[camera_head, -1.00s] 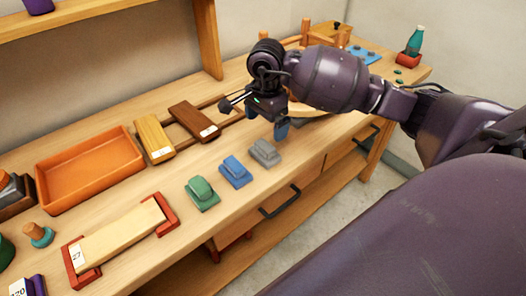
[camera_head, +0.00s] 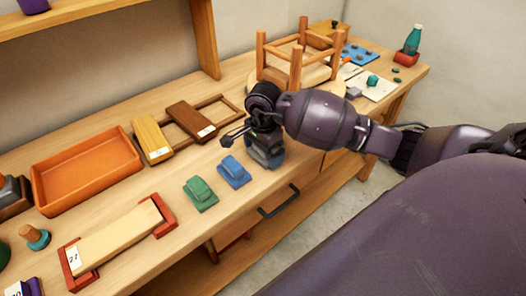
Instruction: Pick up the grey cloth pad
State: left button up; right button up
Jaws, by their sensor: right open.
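The grey cloth pad (camera_head: 259,157) lies on the workbench (camera_head: 120,226), at the right end of a row beside the blue pad (camera_head: 234,171) and the green pad (camera_head: 200,193). My right gripper (camera_head: 266,157) is open and pointing down at the grey pad. It covers much of the pad, with a blue fingertip at the pad's right side. I cannot tell whether the fingers touch it. My left gripper is out of view.
An orange tray (camera_head: 88,168) and two sanding-block-like wooden pieces (camera_head: 152,139) lie behind to the left. A light board in red clamps (camera_head: 118,235) is at the front left. An upturned stool (camera_head: 297,65) stands behind my right arm.

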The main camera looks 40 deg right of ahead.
jog(key=shift+c, duration=0.3)
jog(key=c, duration=0.6)
notch_tip(320, 180, up, 20)
jog(key=p, duration=0.1)
